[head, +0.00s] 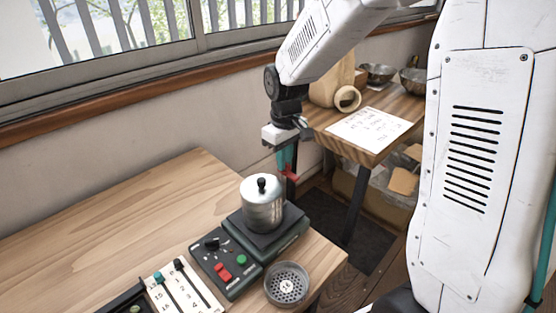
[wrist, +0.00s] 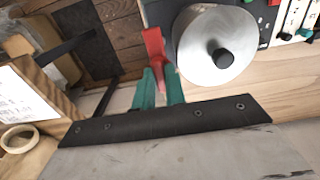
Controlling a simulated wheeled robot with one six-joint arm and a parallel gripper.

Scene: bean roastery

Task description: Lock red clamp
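The red clamp (wrist: 153,44) shows in the wrist view between and beyond my teal fingertips, close to the left side of the metal pot. In the head view the red clamp (head: 291,175) is a small red piece at my fingertips, just right of and behind the pot. My gripper (head: 284,160) points down, and its fingers (wrist: 159,76) appear shut on the clamp's near end. The fingers hide part of the clamp. The silver pot (head: 262,209) stands upright with its black-knobbed lid on. I cannot tell whether the clamp touches the pot.
The pot stands on a dark green device (head: 278,242) with a control panel (head: 226,266). A round perforated dish (head: 287,285) is at the table's front right. A slider panel (head: 183,292) is front left. The wooden table (head: 140,213) is clear behind. A second table (head: 352,150) holds a paper (head: 369,130).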

